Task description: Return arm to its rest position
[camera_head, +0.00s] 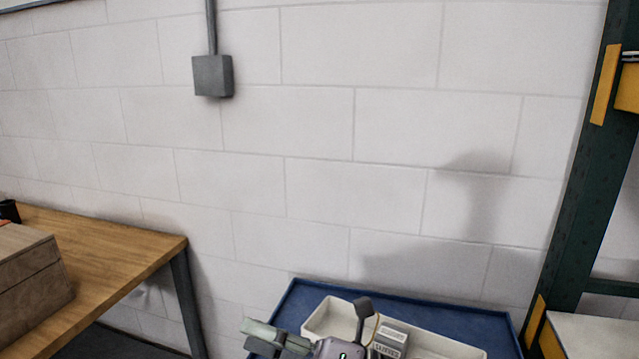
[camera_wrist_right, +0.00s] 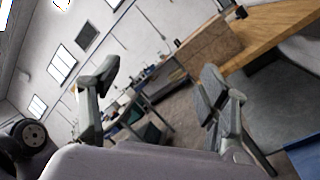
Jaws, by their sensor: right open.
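My right gripper (camera_head: 268,338) shows at the bottom edge of the head view, in front of the blue surface's left part. Its fingers point left, and its lower part is cut off by the frame. In the right wrist view the two grey fingers of the right gripper (camera_wrist_right: 155,90) stand well apart. Nothing shows between them but the distant room. My left arm and gripper are not in either view.
A blue tray-like surface (camera_head: 480,325) bears a white bin (camera_head: 440,345) and a small grey labelled box (camera_head: 391,338). A wooden table (camera_head: 120,255) with a wooden box (camera_head: 30,280) stands left. A dark green rack post (camera_head: 590,170) stands right. A block wall (camera_head: 300,130) is behind.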

